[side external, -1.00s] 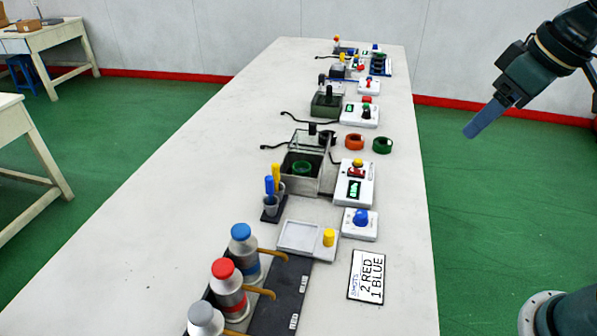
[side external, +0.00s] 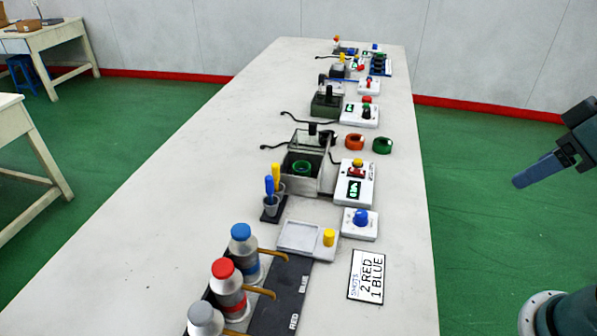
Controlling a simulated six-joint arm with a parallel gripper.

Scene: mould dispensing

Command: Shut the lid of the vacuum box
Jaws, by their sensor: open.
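The vacuum box (side external: 284,184) stands mid-table, a grey open-topped box with a dark inside. A green ring-shaped mould (side external: 302,168) sits in it. Its clear lid (side external: 306,141) is raised at the back of the box, with a dark knob near its top edge. My gripper (side external: 518,182) is off the table's right side, over the green floor, well apart from the box and lid. It is open and empty, seen side-on, so its fingers overlap.
A control box with a display (side external: 354,187) stands right of the vacuum box. An orange ring (side external: 355,142) and a green ring (side external: 382,146) lie behind it. Bottles (side external: 243,250) stand nearer. The table's left side is clear.

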